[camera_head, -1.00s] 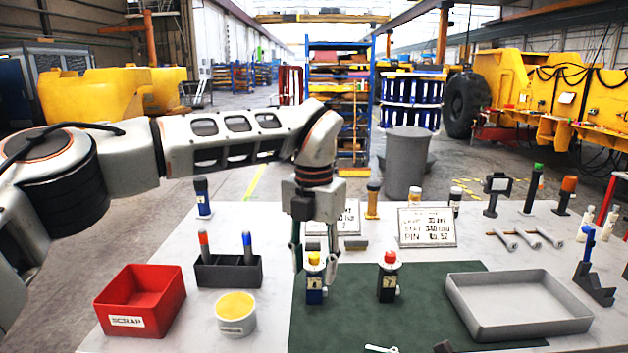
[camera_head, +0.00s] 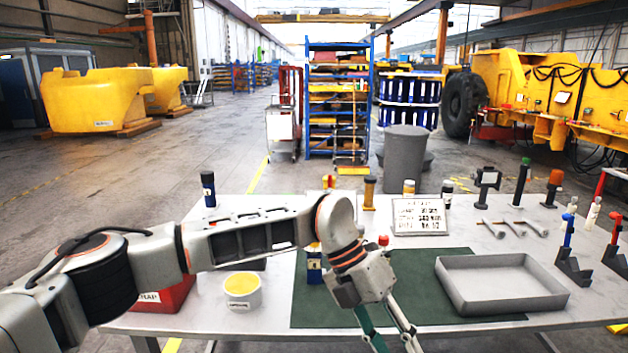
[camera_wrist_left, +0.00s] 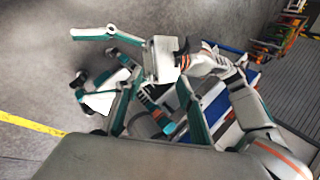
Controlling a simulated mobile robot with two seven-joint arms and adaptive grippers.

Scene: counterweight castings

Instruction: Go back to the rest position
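A dark blue bottle with a yellow cap (camera_head: 314,270) stands on the mat left of my left wrist, partly behind the arm. In the left wrist view, teal-and-white gripper parts overlap over the floor. My right gripper is not in the head view, and I cannot single it out there.
A grey tray (camera_head: 500,310) lies on the right of the mat. A red scrap bin (camera_head: 172,300) is partly behind my left arm; a yellow-filled tub (camera_head: 242,291) stands beside it. Blue and red clamp stands (camera_head: 572,270) are at the right edge. Sign (camera_head: 419,217) stands behind.

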